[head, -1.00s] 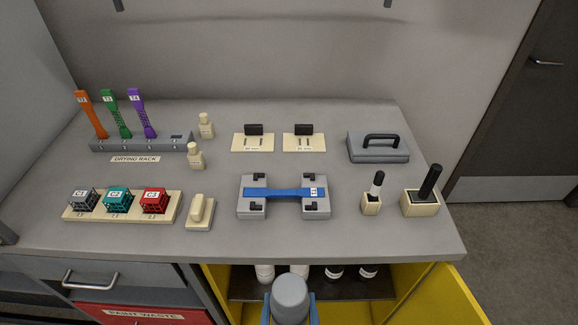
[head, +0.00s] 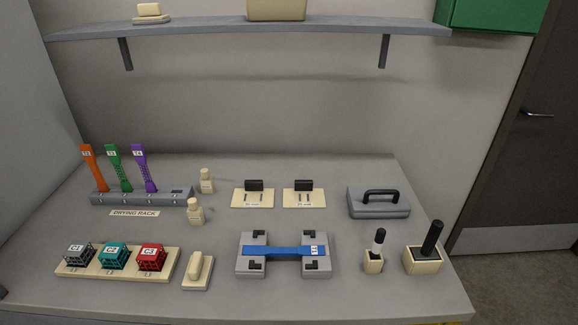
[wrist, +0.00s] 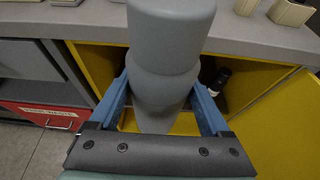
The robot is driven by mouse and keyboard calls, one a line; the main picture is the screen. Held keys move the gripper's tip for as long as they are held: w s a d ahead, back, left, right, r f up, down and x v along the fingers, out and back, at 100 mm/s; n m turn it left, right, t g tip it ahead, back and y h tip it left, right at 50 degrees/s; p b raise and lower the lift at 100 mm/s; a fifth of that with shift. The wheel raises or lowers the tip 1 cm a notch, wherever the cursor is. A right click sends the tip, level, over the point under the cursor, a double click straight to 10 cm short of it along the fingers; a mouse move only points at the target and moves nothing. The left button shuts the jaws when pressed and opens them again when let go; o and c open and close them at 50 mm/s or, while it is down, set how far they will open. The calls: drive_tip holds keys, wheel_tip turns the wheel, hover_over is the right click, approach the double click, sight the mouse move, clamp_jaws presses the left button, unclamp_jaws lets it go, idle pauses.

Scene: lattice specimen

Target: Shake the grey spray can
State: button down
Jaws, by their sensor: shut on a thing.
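The grey spray can (wrist: 168,80) is upright in the middle of the wrist view, with its wide rounded cap at the top. My gripper (wrist: 165,98) is shut on the can, with one blue finger on each side of its body. The can is in front of the open yellow cabinet, close to the bench front edge. The can and my gripper do not show in the head view now.
The yellow cabinet (wrist: 93,62) stands open under the bench (wrist: 240,40), with a dark bottle (wrist: 218,78) inside. On the bench are a clamp fixture with a blue specimen (head: 277,251), a drying rack (head: 140,197), cubes and small bottles. A shelf (head: 220,30) hangs above.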

wheel_tip(320, 180, up, 6)
drive_tip(key=shift+d, duration=0.15)
wheel_tip(320, 180, down, 7)
drive_tip(key=shift+w+f, duration=0.1)
drive_tip(key=shift+w, duration=0.05)
wheel_tip(320, 180, up, 7)
drive_tip(key=shift+d+f, duration=0.1)
drive_tip(key=f, duration=0.6)
drive_tip(key=shift+a+f, duration=0.3)
drive_tip(key=shift+f, duration=0.05)
drive_tip(key=r, duration=0.7)
drive_tip(key=shift+d+r, duration=0.1)
drive_tip(key=shift+d, duration=0.15)
wheel_tip(320, 180, down, 8)
drive_tip(key=shift+a+r, duration=0.1)
drive_tip(key=shift+r, duration=0.25)
